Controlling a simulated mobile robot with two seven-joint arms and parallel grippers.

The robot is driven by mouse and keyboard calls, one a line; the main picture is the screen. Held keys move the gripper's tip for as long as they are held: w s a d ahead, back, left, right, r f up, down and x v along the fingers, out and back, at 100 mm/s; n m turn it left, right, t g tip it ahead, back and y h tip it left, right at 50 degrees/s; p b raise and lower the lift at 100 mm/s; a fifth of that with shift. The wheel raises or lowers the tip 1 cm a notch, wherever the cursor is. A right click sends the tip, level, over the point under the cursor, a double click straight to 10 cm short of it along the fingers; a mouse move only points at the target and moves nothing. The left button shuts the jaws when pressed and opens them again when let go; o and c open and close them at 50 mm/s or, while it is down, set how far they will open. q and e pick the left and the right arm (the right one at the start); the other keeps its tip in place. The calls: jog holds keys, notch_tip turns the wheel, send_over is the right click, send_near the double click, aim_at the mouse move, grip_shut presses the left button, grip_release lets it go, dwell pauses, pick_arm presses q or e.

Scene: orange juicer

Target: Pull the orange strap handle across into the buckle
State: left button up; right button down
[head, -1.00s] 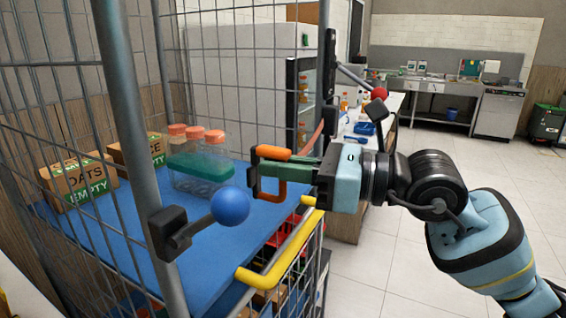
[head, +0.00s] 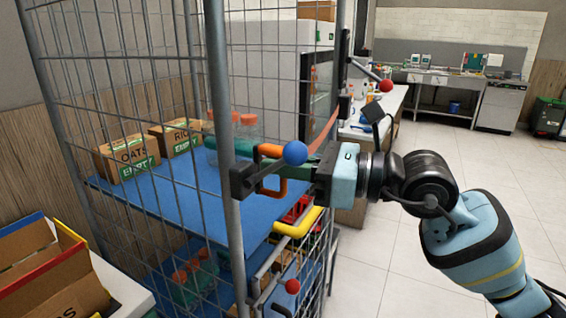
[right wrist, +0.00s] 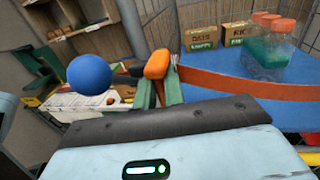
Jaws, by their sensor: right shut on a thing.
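My right gripper (head: 285,170) is shut on the orange strap handle (head: 272,188) in front of the cage's open side; the right wrist view shows the handle (right wrist: 157,65) between its green fingers. The reddish-orange strap (head: 326,128) runs back from the handle towards the far post, and crosses the right wrist view (right wrist: 245,87). The black buckle (head: 242,181) sits on the near post, with a lever ending in a blue ball (head: 295,153). The ball overlaps the handle in the head view; the ball (right wrist: 89,74) shows left of the handle in the right wrist view. My left gripper is out of view.
The wire cage's near post (head: 216,110) stands just left of the handle. A blue shelf (head: 160,205) holds boxes (head: 128,157) and orange-capped bottles (head: 248,120). A yellow bar (head: 298,224) lies below the gripper. Open floor (head: 400,270) lies right.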

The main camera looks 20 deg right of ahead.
jog(key=shift+s+a, duration=0.15)
jog(key=c, duration=1.6)
grip_release()
